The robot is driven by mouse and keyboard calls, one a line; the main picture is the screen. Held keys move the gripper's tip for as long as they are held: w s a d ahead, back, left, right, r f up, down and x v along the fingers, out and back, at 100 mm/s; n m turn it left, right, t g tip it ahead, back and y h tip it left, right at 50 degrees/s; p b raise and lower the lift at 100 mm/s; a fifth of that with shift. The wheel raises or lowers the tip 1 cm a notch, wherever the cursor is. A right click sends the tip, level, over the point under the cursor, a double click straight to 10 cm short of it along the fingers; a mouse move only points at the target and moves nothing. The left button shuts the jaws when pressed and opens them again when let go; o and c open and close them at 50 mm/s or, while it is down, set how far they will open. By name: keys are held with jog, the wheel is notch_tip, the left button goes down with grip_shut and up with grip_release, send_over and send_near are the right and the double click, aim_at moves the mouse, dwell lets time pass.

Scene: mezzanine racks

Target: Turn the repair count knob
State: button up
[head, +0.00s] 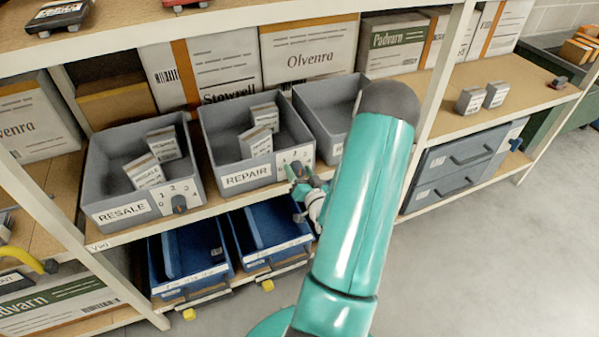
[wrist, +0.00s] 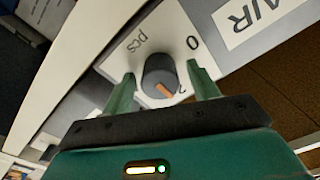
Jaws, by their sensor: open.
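The repair bin (head: 213,148) is a grey open bin on the middle shelf with a REPAIR label (head: 246,179) and a white dial plate (head: 283,159). In the wrist view the dark round repair count knob (wrist: 156,70) has an orange pointer mark on its face. The plate around it (wrist: 172,27) shows "0" and "pcs"; other digits are partly hidden. My gripper (wrist: 161,72) is open, with one green finger on either side of the knob; I cannot tell whether they touch it. In the head view my gripper (head: 303,186) is at the plate and hides the knob.
The resale bin (head: 104,190), with its own dial (head: 179,203), stands to the left. Another grey bin (head: 317,92) stands to the right, partly behind my arm. Blue bins (head: 190,250) sit on the shelf below. The floor (head: 480,270) at right is clear.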

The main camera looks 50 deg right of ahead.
jog(key=v, duration=1.3)
jog(key=shift+s+a, duration=0.25)
jog(key=shift+s, duration=0.05)
jog(key=shift+w, duration=0.1)
jog(key=w+a+r+n+g+y, duration=0.1)
jog(key=w+r+n+g+y, duration=0.35)
jog(key=w, duration=0.65)
jog(key=w+a+r+n+g, duration=0.2)
jog(key=w+a+r+n, duration=0.2)
jog(key=w+a+r, duration=0.35)
jog(key=s+a+r+n+g+y, duration=0.1)
jog(key=s+a+r, duration=0.3)
jog(key=a, duration=0.4)
jog(key=s+a+r+n+g+y, duration=0.1)
jog(key=s+a+r+y, duration=0.1)
jog(key=s+a+r, duration=0.3)
jog(key=s+a+r+n+g+y, duration=0.1)
jog(key=s+a+r, duration=0.4)
jog(key=a, duration=0.8)
jog(key=shift+s+r+g, duration=0.2)
jog(key=shift+r+g, duration=0.15)
jog(key=shift+r, duration=0.05)
